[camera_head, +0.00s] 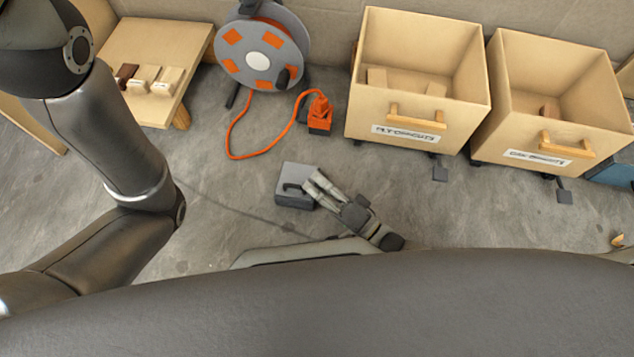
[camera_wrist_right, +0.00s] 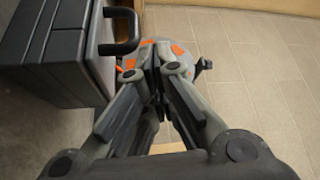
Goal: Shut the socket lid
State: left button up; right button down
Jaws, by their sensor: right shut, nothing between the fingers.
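An orange socket block (camera_head: 320,114) stands on the floor at the end of an orange cable in the head view. Its lid is too small to make out. A grey box (camera_head: 296,171) with a dark handle lies nearer to me; whether it has a lid is unclear. My right gripper (camera_head: 312,184) is shut and empty beside the box's right side in the head view. In the right wrist view, the closed fingers (camera_wrist_right: 158,62) are right of the grey box (camera_wrist_right: 60,40) and its black handle (camera_wrist_right: 121,30). I cannot tell whether they touch. My left gripper is out of view.
A cable reel (camera_head: 258,62) stands behind, with its orange cable looping across the floor. A low wooden table (camera_head: 150,40) with several small blocks is at the left. Two wooden crates (camera_head: 415,90) (camera_head: 550,105) stand at the right. Floor between them is clear.

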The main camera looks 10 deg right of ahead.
jog(key=shift+r, duration=0.15)
notch_tip(320, 180, up, 10)
dwell(0.7)
